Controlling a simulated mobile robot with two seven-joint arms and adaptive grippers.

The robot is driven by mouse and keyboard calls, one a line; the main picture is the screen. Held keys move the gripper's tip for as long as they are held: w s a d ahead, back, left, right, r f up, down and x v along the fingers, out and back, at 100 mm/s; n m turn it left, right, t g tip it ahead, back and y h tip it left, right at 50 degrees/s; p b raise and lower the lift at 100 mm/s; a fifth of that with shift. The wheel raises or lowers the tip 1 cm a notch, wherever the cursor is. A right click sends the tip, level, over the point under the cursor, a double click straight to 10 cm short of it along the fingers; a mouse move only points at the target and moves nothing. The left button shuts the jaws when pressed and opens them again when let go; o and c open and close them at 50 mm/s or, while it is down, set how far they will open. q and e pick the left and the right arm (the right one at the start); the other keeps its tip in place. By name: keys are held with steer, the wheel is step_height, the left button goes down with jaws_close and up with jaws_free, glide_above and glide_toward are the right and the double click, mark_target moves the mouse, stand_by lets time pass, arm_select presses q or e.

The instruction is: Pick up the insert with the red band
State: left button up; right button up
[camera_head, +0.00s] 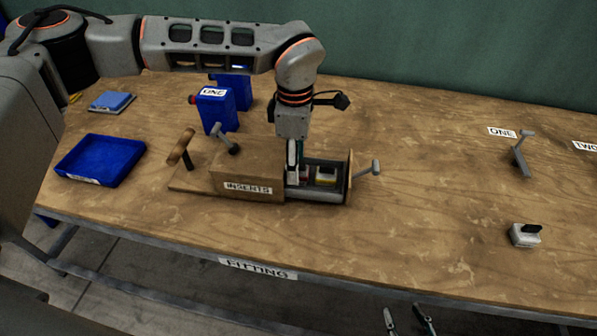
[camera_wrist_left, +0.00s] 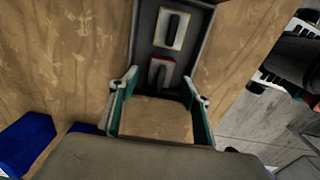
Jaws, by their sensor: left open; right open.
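The insert with the red band (camera_wrist_left: 160,72) lies in the dark tray of the inserts box, a pale block with a dark top grip. In the head view it is mostly hidden behind my left gripper (camera_head: 296,172). In the left wrist view my left gripper (camera_wrist_left: 158,92) is open. Its fingers stand apart over the box's wooden cover, and the red-banded insert shows just beyond them, not held. An insert with a yellow band (camera_head: 325,176) lies beside it and also shows in the left wrist view (camera_wrist_left: 171,28). My right gripper (camera_head: 407,320) is open and empty below the table's front edge.
The inserts box (camera_head: 249,190) has a wooden cover and levers. Blue containers (camera_head: 217,112) stand behind it; a blue tray (camera_head: 101,160) is at left. A white block with a black grip (camera_head: 525,235) and a grey lever (camera_head: 520,153) are at right. The table between is clear.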

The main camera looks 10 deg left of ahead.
arm_select(q)
steer(key=shift+f, duration=1.15)
steer(key=c, duration=1.3)
steer(key=shift+r, duration=0.15)
